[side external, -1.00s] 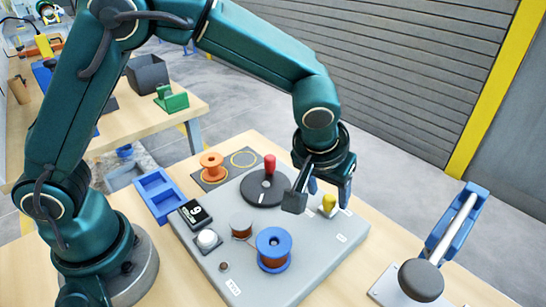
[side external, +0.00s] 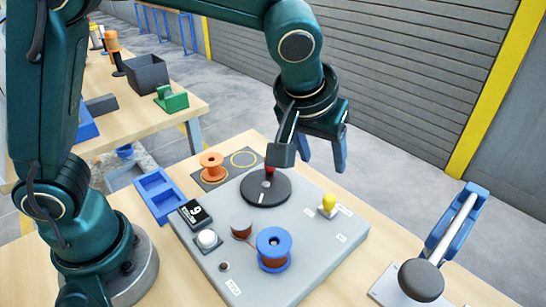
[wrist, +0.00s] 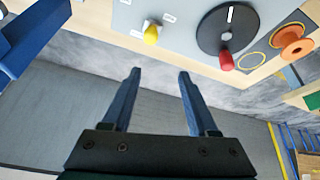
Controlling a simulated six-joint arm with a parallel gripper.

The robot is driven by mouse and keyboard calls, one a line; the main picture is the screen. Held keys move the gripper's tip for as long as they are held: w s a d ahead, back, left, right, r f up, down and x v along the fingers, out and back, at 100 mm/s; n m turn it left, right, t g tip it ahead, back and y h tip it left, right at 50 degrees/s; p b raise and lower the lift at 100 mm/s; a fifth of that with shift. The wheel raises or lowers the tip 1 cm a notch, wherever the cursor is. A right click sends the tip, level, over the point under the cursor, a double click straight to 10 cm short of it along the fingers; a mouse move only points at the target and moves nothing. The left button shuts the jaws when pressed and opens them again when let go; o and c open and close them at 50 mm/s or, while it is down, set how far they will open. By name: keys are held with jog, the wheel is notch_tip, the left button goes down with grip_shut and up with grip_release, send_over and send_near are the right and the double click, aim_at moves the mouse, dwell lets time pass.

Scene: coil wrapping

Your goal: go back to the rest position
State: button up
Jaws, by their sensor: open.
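My gripper (side external: 322,160) is open and empty, raised above the far edge of the grey machine board (side external: 330,247). Its two blue fingers stand apart in the wrist view (wrist: 159,75), with only floor and wall between them. The yellow knob (side external: 328,204) stands on the board below the gripper and also shows in the wrist view (wrist: 151,35). The dark disc (side external: 258,190) with a red handle (wrist: 226,61) lies left of it. In the side view the wrist camera partly hides the red handle.
A blue spool (side external: 273,249) with copper wire stands on the board's near part. An orange spool (side external: 211,165) sits on a dark mat at the back left. A blue tray (side external: 160,194) lies left of the board.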

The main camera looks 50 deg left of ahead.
jog(key=s+a+r+n+t, duration=0.1)
jog(key=s+a+r, duration=0.6)
jog(key=a, duration=0.3)
jog(key=s+f+m+h, duration=0.1)
jog(key=s+f+m, duration=0.3)
jog(key=s, duration=0.5)
jog(key=shift+s+a+f+g, duration=0.15)
jog(key=shift+s+f+g, duration=0.15)
jog(key=shift+f, duration=0.3)
